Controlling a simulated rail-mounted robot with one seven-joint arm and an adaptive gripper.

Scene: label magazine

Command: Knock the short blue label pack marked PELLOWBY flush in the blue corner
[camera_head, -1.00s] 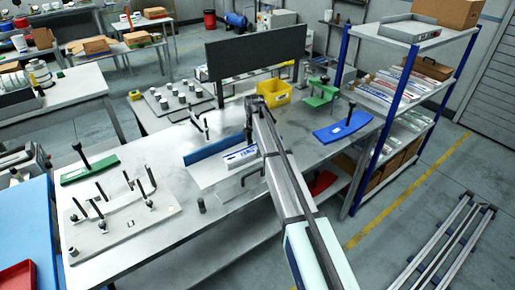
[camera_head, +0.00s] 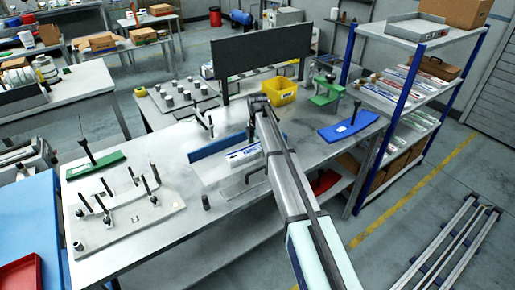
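A short white label pack with blue lettering (camera_head: 243,155) lies on a pale plate (camera_head: 212,172) at the middle of the metal bench. Its lettering is too small to read surely. A blue upright wall (camera_head: 210,147) runs along the plate's far side, and the pack lies close in front of it. Its right end reaches behind my arm, so I cannot tell whether it is flush. My arm comes from the bottom and passes just right of the pack. The arm's dark far end is above the bench; my gripper's fingers cannot be made out there.
A yellow bin (camera_head: 281,91) and a dark upright panel (camera_head: 262,50) stand behind. A blue plate with a handle (camera_head: 348,127) lies right, beside the blue-posted shelf (camera_head: 407,85). A fixture plate with several upright pins (camera_head: 125,212) and a green handled plate (camera_head: 95,166) occupy the left.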

